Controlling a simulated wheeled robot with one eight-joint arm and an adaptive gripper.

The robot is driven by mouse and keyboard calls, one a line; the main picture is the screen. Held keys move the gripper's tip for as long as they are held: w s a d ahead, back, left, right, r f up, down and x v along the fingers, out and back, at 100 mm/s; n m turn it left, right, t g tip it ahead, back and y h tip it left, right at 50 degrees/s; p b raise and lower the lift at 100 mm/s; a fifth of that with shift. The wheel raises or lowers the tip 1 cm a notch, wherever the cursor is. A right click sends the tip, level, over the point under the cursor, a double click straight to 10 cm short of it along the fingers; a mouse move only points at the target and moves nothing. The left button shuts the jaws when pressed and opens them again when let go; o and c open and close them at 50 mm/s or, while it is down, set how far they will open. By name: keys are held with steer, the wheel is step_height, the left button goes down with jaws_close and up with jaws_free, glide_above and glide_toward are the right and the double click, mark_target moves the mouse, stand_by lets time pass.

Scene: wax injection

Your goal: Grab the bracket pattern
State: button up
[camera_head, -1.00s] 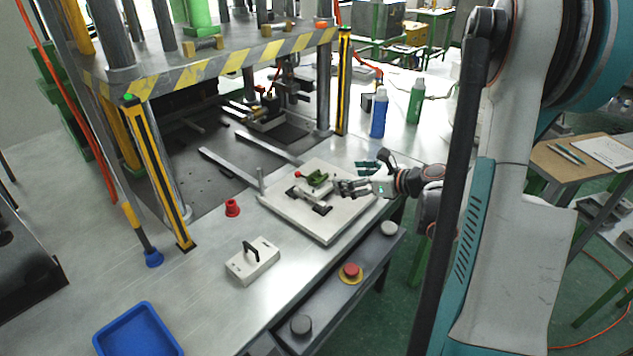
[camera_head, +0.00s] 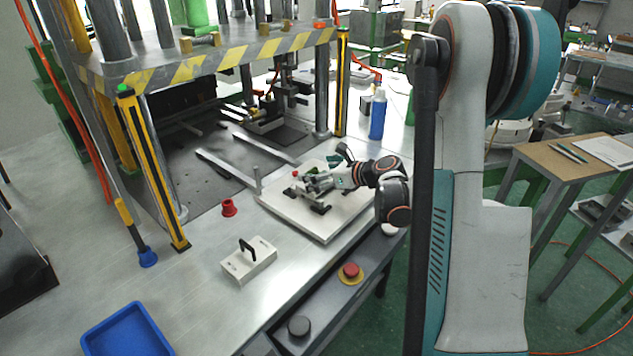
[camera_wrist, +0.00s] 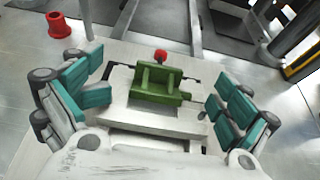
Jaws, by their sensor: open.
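The green bracket pattern (camera_wrist: 158,84) sits on a light block on the white mould plate (camera_wrist: 150,122), in the middle of the wrist view. A red knob (camera_wrist: 161,55) shows just behind it. In the head view my gripper (camera_head: 312,182) hangs over the plate (camera_head: 330,228) and hides most of the bracket.
A press with a yellow-black striped edge (camera_head: 225,62) stands behind the plate. A red cup (camera_head: 229,208), a white block with a black handle (camera_head: 249,261) and a blue tray (camera_head: 127,332) are on the table. A blue bottle (camera_head: 378,115) stands at the back right.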

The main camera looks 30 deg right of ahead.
steer(key=shift+w+d+f, duration=0.1)
steer(key=shift+w+f, duration=0.2)
steer(key=shift+w, duration=0.3)
steer(key=shift+s, duration=0.2)
steer(key=c, duration=0.7)
steer(key=shift+c, duration=0.3)
steer(key=shift+r, duration=0.15)
